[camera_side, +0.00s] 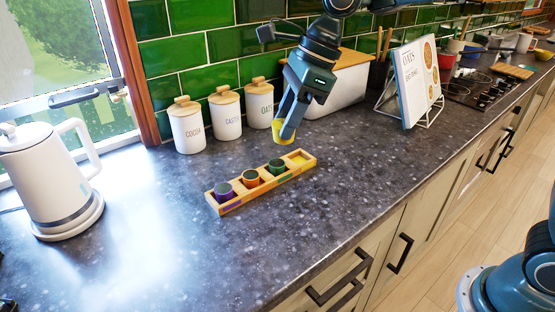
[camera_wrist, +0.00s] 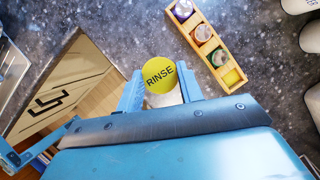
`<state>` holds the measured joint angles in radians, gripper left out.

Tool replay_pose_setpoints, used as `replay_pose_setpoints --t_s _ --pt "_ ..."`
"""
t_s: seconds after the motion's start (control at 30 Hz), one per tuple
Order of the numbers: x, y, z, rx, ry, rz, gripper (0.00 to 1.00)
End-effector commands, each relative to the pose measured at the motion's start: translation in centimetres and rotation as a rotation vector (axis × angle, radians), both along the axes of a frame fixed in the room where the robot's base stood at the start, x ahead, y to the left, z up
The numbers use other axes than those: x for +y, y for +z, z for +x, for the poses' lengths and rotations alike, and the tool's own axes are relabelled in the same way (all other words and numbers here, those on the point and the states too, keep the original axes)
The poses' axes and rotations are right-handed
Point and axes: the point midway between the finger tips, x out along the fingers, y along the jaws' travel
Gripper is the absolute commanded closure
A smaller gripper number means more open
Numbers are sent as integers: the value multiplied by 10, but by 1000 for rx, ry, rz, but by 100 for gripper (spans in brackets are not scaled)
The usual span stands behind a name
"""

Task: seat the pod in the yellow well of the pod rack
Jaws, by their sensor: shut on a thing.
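The yellow pod, with RINSE printed on its top (camera_wrist: 159,75), is held between the fingers of my gripper (camera_wrist: 160,90). In the side view the yellow pod (camera_side: 278,134) is above the counter, just behind the rack's right end, and my gripper (camera_side: 287,132) partly hides it. The wooden pod rack (camera_side: 268,187) lies on the counter with a row of wells. Its yellow well (camera_side: 300,158) at the right end is empty; it also shows in the wrist view (camera_wrist: 232,77). A purple pod (camera_side: 223,190), an orange pod (camera_side: 250,178) and a green pod (camera_side: 276,167) sit in the other wells.
White canisters (camera_side: 187,125) stand along the green tiled wall behind the rack, with a white bread bin (camera_side: 340,85) to their right. A white kettle (camera_side: 45,180) stands at the left. A cookbook on a stand (camera_side: 413,82) is at the right. The counter before the rack is clear.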

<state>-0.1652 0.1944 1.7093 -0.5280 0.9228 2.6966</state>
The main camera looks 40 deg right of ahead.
Motion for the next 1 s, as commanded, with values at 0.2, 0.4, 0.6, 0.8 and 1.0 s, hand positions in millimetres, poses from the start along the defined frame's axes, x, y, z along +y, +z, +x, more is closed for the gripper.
replay_pose_setpoints --t_s 0.2,0.4,0.6,0.8,1.0 --pt "-4 -3 5 1 2 -1 85" --pt "-19 -14 25 4 13 -6 85" --pt "-51 -37 57 8 42 -11 85" --pt "-94 -66 91 8 76 -10 85" --pt "-133 -93 112 5 107 -5 85"
